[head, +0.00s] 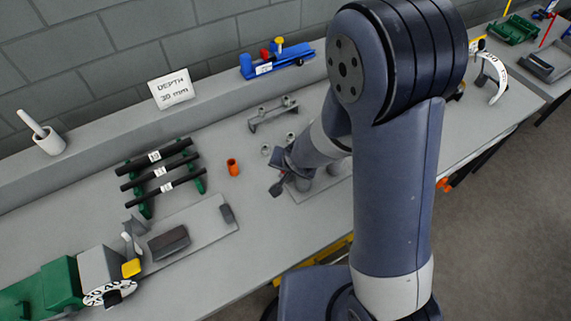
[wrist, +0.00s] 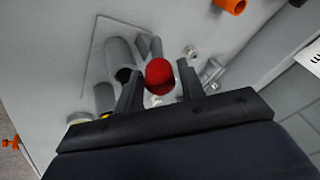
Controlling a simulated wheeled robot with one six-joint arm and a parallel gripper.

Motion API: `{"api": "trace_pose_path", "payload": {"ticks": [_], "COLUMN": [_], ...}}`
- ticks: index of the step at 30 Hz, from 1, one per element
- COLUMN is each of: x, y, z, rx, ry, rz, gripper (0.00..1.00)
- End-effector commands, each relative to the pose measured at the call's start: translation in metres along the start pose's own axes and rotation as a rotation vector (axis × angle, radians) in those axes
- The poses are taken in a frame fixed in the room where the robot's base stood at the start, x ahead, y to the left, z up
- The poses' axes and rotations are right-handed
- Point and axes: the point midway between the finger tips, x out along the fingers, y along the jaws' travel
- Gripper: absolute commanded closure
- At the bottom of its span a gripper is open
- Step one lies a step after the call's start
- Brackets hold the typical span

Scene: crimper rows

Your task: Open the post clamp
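The post clamp is most likely the fixture with a red ball knob (wrist: 159,71) in the wrist view. Dark grey cylindrical parts (wrist: 122,56) stand beside the knob on a flat base plate (wrist: 92,58). My gripper (wrist: 158,74) is open, with one finger on each side of the knob. A narrow gap seems to show at each side; I cannot tell if a finger touches it. In the head view my gripper (head: 279,184) is low over the bench by a grey plate (head: 301,196), and my arm hides most of the fixture and the knob.
Small metal studs (wrist: 191,52) stand close to the right finger. An orange cup (head: 233,167) and a green rack (head: 146,208) with black rods are to the left. A grey bracket (head: 272,115) lies behind. Bare bench (head: 245,198) shows left of my gripper.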

Motion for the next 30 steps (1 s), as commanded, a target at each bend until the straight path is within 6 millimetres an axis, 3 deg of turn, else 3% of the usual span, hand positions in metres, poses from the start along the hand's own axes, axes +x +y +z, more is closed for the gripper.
{"api": "trace_pose_path", "payload": {"ticks": [1, 3, 5, 15, 30], "x": [-0.018, -0.033, -0.031, -0.065, -0.076], "y": [-0.002, -0.003, -0.001, -0.001, 0.0], "z": [-0.003, -0.003, -0.002, -0.001, 0.0], "rx": [0.0, 0.0, 0.001, -0.001, 0.0], "ry": [0.001, 0.002, 0.005, 0.003, 0.0], "rz": [-0.001, -0.001, -0.001, -0.002, 0.0], "gripper": [0.62, 0.62, 0.62, 0.62, 0.62]}}
